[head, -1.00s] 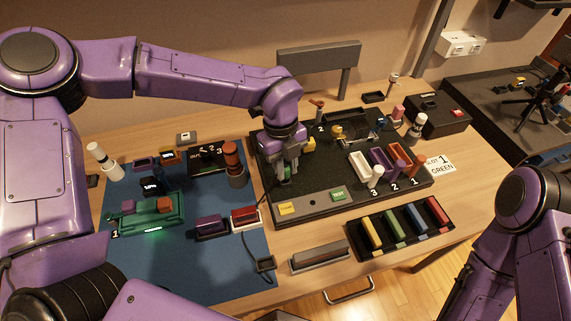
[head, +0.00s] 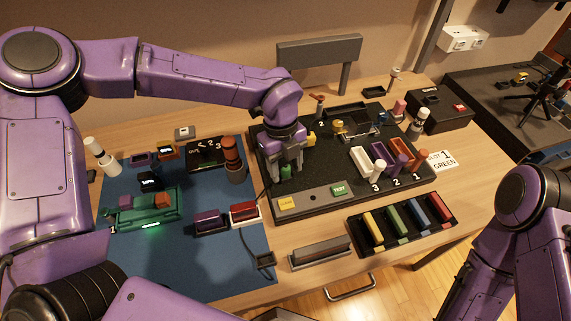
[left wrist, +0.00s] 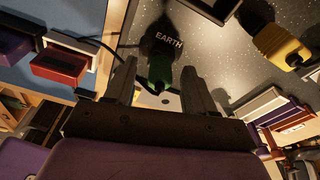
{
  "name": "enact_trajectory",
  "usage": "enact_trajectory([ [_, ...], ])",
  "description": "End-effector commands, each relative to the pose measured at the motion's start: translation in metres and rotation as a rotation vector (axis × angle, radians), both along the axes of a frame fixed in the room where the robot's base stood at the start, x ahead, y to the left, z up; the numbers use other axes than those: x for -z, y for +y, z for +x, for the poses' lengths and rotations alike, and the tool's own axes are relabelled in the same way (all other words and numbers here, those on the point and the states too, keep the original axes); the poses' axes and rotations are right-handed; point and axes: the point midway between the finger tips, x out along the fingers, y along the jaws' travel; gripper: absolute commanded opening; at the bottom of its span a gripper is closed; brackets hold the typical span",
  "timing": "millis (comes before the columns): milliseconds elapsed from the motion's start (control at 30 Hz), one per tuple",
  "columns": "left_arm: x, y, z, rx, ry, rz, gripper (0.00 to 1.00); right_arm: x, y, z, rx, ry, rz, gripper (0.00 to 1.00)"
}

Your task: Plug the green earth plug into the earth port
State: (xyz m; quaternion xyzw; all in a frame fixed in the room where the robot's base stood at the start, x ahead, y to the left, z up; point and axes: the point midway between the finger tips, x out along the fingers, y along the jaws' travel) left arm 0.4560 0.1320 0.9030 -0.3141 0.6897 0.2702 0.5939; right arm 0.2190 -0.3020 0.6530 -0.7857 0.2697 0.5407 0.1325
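The green earth plug (left wrist: 160,72) meets the dark block labelled EARTH, the earth port (left wrist: 165,42), in the left wrist view. It appears seated against it, but how deep it sits cannot be told. In the head view the green plug (head: 286,172) shows low between the fingers of my left gripper (head: 287,168), over the black board. In the left wrist view my left gripper (left wrist: 162,88) is open, with a finger on each side of the plug and visible gaps between. My right arm shows at the lower right, but its gripper is out of view.
The black board (head: 345,198) also carries a yellow button (head: 287,204), a green TEST button (head: 339,189) and several coloured sockets to the right. A yellow plug (left wrist: 285,48) is close by. A tray of coloured bars (head: 370,245) lies in front. A blue mat (head: 160,265) is at left.

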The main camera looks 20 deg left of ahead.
Motion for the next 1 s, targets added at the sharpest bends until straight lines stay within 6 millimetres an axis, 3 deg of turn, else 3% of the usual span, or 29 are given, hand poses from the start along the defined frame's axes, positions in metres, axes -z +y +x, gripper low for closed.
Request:
enact_trajectory([
  [267, -0.006, 0.001, 0.001, -0.002, -0.001, 0.000, 0.55, 0.001, 0.000, 0.000, 0.000, 0.000, 0.000, 0.43],
  [700, -0.095, 0.011, 0.010, -0.001, -0.003, 0.000, 0.55, 0.011, 0.000, 0.000, 0.000, 0.000, 0.000, 0.43],
  [1000, -0.105, 0.012, 0.010, 0.000, 0.000, 0.000, 0.55, 0.011, 0.000, 0.000, 0.000, 0.000, 0.000, 0.43],
])
